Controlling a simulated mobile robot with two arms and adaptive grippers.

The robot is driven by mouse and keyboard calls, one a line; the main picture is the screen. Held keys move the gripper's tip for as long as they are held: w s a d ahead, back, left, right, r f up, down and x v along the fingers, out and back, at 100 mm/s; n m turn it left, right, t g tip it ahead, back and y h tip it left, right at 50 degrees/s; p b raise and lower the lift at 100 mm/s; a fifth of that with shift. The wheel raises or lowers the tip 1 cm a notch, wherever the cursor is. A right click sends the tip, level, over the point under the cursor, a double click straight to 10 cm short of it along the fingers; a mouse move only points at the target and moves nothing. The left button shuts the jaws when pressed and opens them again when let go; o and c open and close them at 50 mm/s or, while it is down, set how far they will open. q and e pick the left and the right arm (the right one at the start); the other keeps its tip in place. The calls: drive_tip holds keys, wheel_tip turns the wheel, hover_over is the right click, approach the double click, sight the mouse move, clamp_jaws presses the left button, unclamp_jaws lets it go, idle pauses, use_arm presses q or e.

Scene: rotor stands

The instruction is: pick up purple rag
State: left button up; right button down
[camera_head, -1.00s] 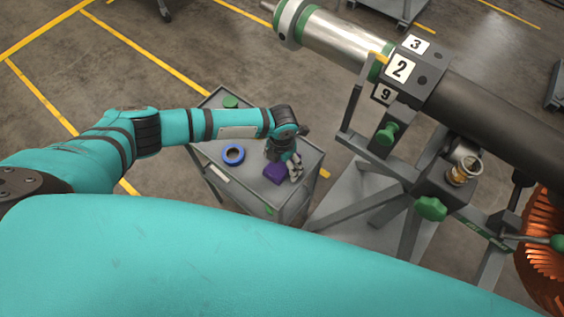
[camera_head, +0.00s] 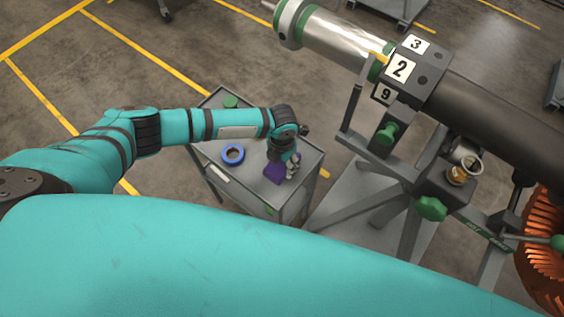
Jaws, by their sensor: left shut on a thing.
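The purple rag (camera_head: 274,174) is on the top of the grey cart, near its right side. My left gripper (camera_head: 289,167) comes down over the cart from the left and is shut on the rag. The rag bunches up at the fingers and its lower part spreads to the left of them. I cannot tell whether it still touches the cart top. The fingers hide part of it. My right gripper does not show.
A blue tape roll (camera_head: 233,154) lies on the cart (camera_head: 213,138), left of the rag, with a green item (camera_head: 231,102) at the back corner. A rotor stand (camera_head: 384,192) with a large shaft (camera_head: 480,125) stands close on the right.

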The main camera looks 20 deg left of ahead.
use_arm(q)
drive_tip(key=shift+w+r, duration=0.1)
drive_tip(key=shift+r, duration=0.35)
drive_tip(key=shift+a+r+b, duration=0.25)
drive_tip(key=shift+r+b, duration=0.1)
drive_tip(key=shift+r, duration=0.3)
drive_tip(key=shift+a+r+b, duration=0.2)
drive_tip(key=shift+r+b, duration=0.15)
drive_tip(key=shift+r, duration=0.25)
drive_tip(key=a+b, duration=0.1)
drive_tip(key=a, duration=0.3)
drive_tip(key=s+a+r+b, duration=0.1)
drive_tip(key=a, duration=0.4)
drive_tip(key=a+b, duration=0.1)
drive_tip(key=a, duration=0.3)
drive_tip(key=shift+s+a+r, duration=0.15)
drive_tip(key=shift+s, duration=0.25)
drive_tip(key=shift+s+a+r+b, duration=0.15)
drive_tip(key=shift+a+b, duration=0.15)
drive_tip(key=shift+a, duration=0.5)
